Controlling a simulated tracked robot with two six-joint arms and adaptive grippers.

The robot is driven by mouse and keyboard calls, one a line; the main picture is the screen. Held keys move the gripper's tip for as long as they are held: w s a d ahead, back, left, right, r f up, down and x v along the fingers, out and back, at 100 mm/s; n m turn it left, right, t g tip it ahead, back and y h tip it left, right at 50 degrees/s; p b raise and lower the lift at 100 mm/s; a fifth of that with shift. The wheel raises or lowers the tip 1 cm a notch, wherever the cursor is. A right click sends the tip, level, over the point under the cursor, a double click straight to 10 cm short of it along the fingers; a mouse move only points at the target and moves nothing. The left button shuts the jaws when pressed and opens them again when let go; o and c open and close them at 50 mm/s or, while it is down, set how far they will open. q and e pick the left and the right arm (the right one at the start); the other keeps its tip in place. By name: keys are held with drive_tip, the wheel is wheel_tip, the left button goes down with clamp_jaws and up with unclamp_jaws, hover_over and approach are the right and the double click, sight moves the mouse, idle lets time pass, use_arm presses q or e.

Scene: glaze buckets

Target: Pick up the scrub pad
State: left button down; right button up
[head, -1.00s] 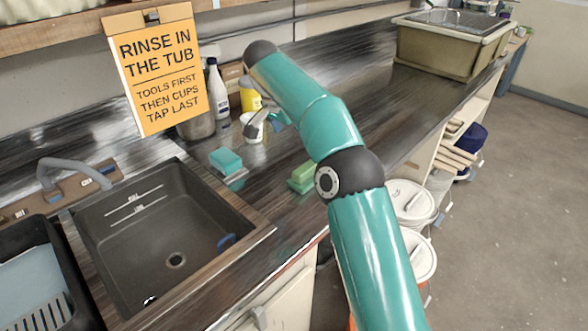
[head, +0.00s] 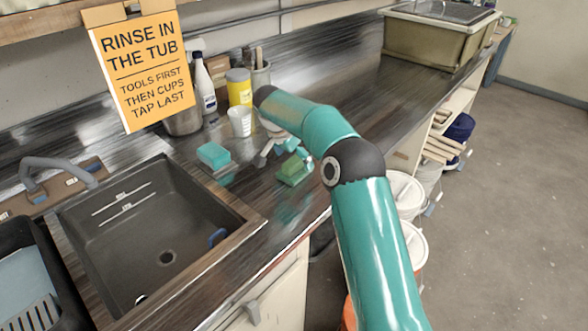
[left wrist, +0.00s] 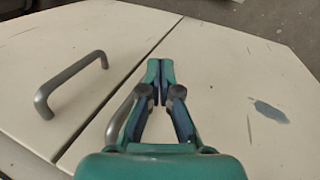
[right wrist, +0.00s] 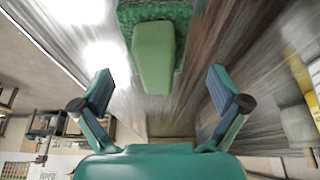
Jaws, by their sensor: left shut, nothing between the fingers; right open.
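A green scrub pad (head: 293,169), a pale green block on a darker green base, lies on the dark counter to the right of the sink. In the right wrist view the scrub pad (right wrist: 153,58) shows ahead, roughly between the lines of the fingers. My right gripper (head: 283,152) is open and empty, close to the pad on its far side; I cannot tell whether it touches. My left gripper (left wrist: 161,80) shows only in the left wrist view, shut and empty, above pale cabinet fronts with a handle.
A teal sponge (head: 213,155) lies on the counter left of the pad. A white cup (head: 239,121), a yellow can (head: 239,88) and a white bottle (head: 204,88) stand behind. The sink (head: 150,235) is at left. The counter is clear towards the tub (head: 425,45).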

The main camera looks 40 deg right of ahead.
sight(295, 159)
drive_tip(key=x, duration=0.3)
drive_tip(key=shift+s+f, duration=0.15)
drive_tip(key=shift+c, duration=0.2)
drive_tip(key=c, duration=1.2)
